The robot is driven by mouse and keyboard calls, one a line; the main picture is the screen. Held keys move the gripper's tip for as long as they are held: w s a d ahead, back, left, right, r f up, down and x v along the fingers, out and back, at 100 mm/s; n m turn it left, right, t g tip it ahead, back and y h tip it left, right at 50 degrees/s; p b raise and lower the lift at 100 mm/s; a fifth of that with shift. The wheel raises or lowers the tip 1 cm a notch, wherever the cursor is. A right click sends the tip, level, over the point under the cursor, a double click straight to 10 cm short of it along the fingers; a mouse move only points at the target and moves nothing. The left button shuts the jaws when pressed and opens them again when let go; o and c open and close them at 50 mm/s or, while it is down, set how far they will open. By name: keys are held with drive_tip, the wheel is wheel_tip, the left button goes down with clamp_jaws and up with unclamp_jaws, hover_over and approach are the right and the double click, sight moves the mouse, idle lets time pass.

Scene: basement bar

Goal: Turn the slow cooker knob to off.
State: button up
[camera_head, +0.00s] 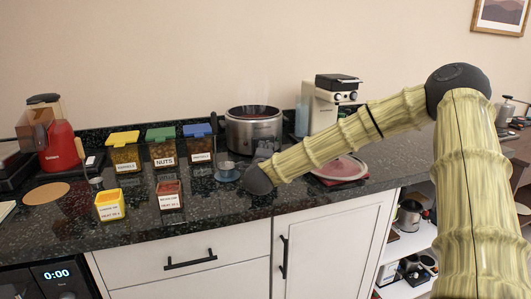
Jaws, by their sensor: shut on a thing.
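The slow cooker (248,128) is a round silver pot with a dark rim, standing on the counter near the wall. Steam seems to rise from its open top. My arm reaches in from the right, and its dark wrist joint is low in front of the cooker. My gripper (264,152) shows only as a small grey shape between that wrist and the lower right front of the cooker. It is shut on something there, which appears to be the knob. The knob, its setting and the fingertips are hidden or too small to make out.
A blue saucer (227,176) with a small cup is just left of my wrist. Several lidded containers (163,150) stand further left, with a red appliance (60,145) beyond. A white coffee machine (330,105) and a pinkish plate (342,168) are on the right.

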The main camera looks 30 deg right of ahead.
drive_tip(key=shift+d, duration=0.1)
drive_tip(key=o, duration=1)
drive_tip(key=shift+d+f, duration=0.1)
drive_tip(key=v, duration=1.2)
